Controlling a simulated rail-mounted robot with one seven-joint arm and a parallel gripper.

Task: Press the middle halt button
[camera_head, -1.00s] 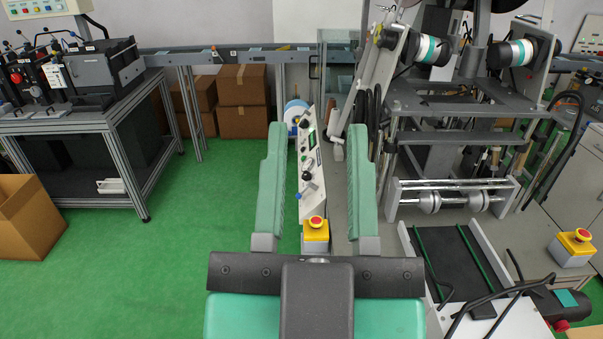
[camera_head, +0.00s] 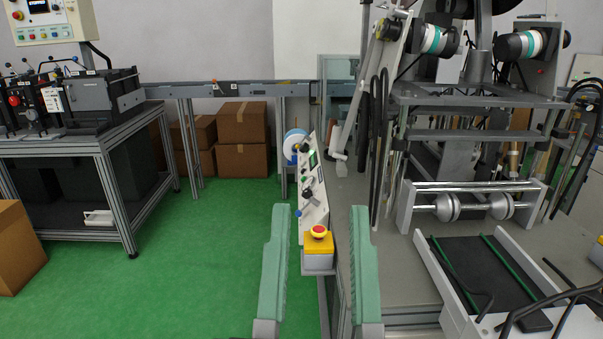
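A red mushroom halt button (camera_head: 319,232) sits on a yellow-topped box (camera_head: 318,246) at the lower end of a tilted white control panel (camera_head: 313,190), near the middle of the view. My gripper (camera_head: 321,212) is open, with one green finger left of the button box and the other right of it. Nothing shows held between the fingers. The button shows between them, with no visible contact. The depth gap between fingers and box cannot be told.
A machine with rollers (camera_head: 472,204) and a black conveyor belt (camera_head: 492,270) stands close on the right. A frame table with dark equipment (camera_head: 80,150) is at left. Cardboard boxes (camera_head: 243,140) stand at the back. Green floor (camera_head: 190,270) is clear at left-centre.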

